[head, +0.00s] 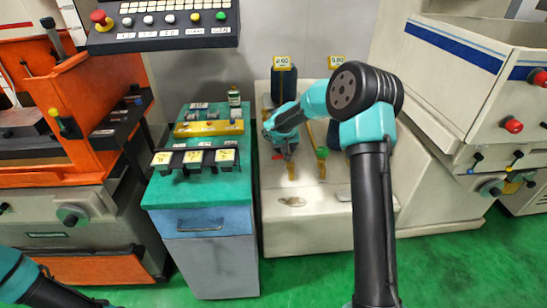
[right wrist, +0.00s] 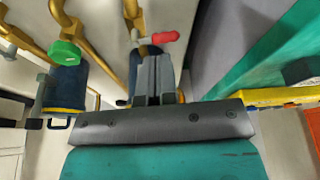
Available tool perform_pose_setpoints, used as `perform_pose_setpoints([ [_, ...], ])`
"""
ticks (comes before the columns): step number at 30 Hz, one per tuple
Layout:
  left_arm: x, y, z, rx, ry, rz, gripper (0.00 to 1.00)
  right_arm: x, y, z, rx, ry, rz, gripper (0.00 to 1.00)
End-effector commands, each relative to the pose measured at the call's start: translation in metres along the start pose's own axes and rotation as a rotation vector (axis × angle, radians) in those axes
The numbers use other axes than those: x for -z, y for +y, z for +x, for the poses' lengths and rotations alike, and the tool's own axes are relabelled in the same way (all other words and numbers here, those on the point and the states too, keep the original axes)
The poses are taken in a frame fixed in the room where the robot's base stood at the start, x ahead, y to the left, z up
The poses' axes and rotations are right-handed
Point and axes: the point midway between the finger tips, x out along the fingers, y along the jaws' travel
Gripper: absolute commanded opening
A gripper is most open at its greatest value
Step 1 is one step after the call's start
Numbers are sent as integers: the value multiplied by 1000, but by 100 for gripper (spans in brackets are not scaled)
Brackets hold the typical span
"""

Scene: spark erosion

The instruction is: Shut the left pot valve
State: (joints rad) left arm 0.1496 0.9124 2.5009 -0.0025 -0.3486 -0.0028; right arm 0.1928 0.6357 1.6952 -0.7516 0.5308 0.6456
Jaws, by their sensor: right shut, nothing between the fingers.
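A red valve handle (head: 277,156) shows just beside my right gripper (head: 289,153). In the right wrist view the red handle (right wrist: 165,38) lies crosswise on a brass pipe, just beyond the fingertips of that gripper (right wrist: 153,58). The fingers are shut and empty; I cannot tell whether they touch the handle. A green valve handle (head: 322,152) sits to the right. My left gripper is out of frame.
A green-topped cabinet (head: 160,192) with small trays (head: 194,157) and a bottle (head: 234,97) stands left of the pale machine. In the right wrist view a blue pot (right wrist: 68,90) and brass pipes crowd the gripper.

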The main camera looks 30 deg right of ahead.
Motion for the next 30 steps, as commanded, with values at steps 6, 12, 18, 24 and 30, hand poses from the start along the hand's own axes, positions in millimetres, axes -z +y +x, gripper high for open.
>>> perform_pose_setpoints([
  [6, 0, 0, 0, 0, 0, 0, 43, -1, -1, 7, 1, -2, -1, 0],
  [12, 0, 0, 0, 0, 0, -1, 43, -1, -1, 30, 2, -3, -1, 0],
  [18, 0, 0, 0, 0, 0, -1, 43, -2, -1, 64, 2, -3, 0, 0],
  [24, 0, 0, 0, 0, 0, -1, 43, -2, -1, 98, 2, -3, 0, 0],
  [30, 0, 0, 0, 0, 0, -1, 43, 16, -2, 110, 2, 1, 1, 0],
])
